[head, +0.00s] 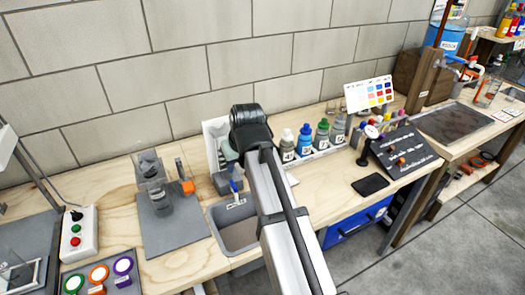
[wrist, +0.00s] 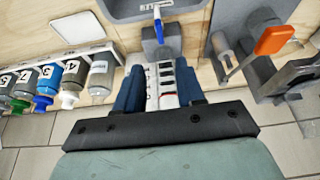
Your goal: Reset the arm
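My arm reaches in from the bottom of the head view, and its dark wrist joint hangs over the workbench (head: 175,262). My gripper (wrist: 160,78) shows in the wrist view with two dark blue fingers apart. A pale, narrow object (wrist: 166,85) with dark and coloured marks shows between them; contact with the fingers is unclear.
A grey bin (head: 238,235) is set into the bench. Several numbered bottles (head: 305,141) stand right of the arm; they also appear in the wrist view (wrist: 45,85). A clear vessel (head: 152,168) and an orange-handled fixture (head: 187,186) are to the left. A button box (head: 78,236) is farther left.

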